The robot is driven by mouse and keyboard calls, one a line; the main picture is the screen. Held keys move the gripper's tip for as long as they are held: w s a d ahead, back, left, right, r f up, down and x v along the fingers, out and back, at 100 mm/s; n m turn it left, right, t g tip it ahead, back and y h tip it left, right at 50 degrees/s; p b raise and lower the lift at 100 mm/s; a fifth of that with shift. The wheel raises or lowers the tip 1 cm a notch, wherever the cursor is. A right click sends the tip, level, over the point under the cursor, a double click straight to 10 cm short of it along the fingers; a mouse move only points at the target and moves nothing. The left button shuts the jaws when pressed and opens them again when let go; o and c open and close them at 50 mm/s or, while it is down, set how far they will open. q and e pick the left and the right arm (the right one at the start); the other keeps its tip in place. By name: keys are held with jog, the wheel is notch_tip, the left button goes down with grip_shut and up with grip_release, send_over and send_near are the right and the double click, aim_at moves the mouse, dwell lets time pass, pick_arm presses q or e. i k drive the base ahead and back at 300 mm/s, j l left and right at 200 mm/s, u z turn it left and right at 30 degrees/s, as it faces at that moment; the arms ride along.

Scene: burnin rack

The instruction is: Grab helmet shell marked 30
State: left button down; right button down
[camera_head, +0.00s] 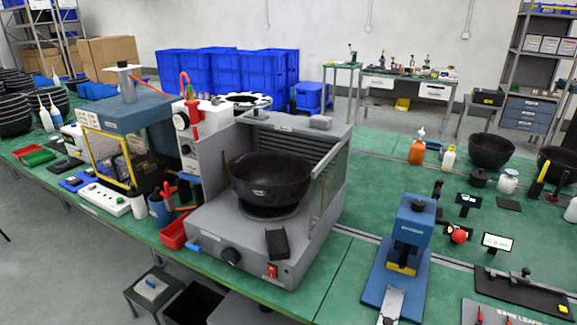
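Several black bowl-shaped shells are in the head view. One black shell (270,178) sits open side up inside a grey open-fronted machine (245,250). Another shell (491,150) rests on the green table at the right, and one more (558,166) is at the right edge, partly cut off. Stacked dark shells (13,120) stand at the far left. I cannot read a number 30 on any shell; the small mark on the middle shell is too small to read. Neither of my grippers is in view.
A blue press (409,240) stands right of the grey machine. An orange bottle (417,150), a white bottle (448,158) and small stands are at the right. A blue-topped cabinet (125,115) and red tray (175,232) are left. Green tabletop (372,190) between machine and press is clear.

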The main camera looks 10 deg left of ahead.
aim_at(264, 179)
jog(key=i+j+z, duration=0.2)
jog(key=j, duration=0.75)
jog(key=i+j+z, duration=0.25)
jog(key=j, duration=0.7)
jog(key=j+z, duration=0.2)
jog(key=j, duration=0.75)
